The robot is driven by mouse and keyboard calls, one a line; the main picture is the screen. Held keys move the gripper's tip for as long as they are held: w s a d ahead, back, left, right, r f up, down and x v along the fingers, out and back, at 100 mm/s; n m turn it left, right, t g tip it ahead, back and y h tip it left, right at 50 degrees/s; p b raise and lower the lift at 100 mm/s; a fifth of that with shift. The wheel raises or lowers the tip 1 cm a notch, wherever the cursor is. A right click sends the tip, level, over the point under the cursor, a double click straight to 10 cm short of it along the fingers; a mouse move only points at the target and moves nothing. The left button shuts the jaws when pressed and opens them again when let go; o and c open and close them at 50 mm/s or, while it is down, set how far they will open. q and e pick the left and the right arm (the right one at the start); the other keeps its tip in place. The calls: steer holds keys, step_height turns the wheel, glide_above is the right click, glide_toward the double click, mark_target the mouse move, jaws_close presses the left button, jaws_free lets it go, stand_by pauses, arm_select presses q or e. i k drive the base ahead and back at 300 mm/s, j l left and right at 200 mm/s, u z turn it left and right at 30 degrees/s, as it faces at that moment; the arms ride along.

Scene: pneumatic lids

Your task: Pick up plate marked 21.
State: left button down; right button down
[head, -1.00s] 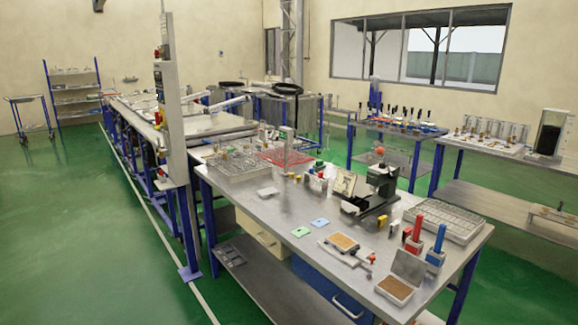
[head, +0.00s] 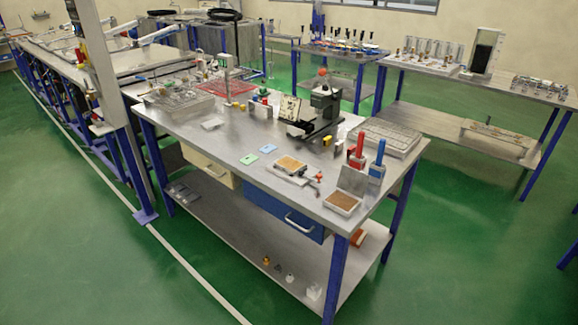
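Two small flat plates lie on the steel workbench top (head: 225,150): a green plate (head: 249,160) and a blue plate (head: 268,147) just behind and to its right. Each seems to have a small hole or mark, but no number is readable, so I cannot tell which is marked 21. A pale flat piece (head: 212,124) lies farther back on the bench. Some grey flat pieces (head: 182,193) lie on the lower shelf at the left, also unreadable. Neither of my grippers is in view.
Right of the plates are a clamp fixture (head: 291,165), an open box (head: 343,202), red (head: 357,152) and blue (head: 378,160) handled tools, and a black press (head: 323,108). A drawer (head: 285,210) hangs below. Green floor (head: 100,270) in front is clear.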

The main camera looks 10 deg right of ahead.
mark_target(291, 165)
steer(key=z, duration=0.6)
steer(key=i+j+z, duration=0.25)
steer(key=j, duration=0.15)
steer(key=j+z, duration=0.25)
steer(key=j, duration=0.15)
steer(key=i+j+z, duration=0.15)
steer(key=j+z, duration=0.15)
steer(key=j, duration=0.15)
steer(key=j+z, duration=0.25)
steer(key=j, duration=0.2)
steer(key=i, duration=0.05)
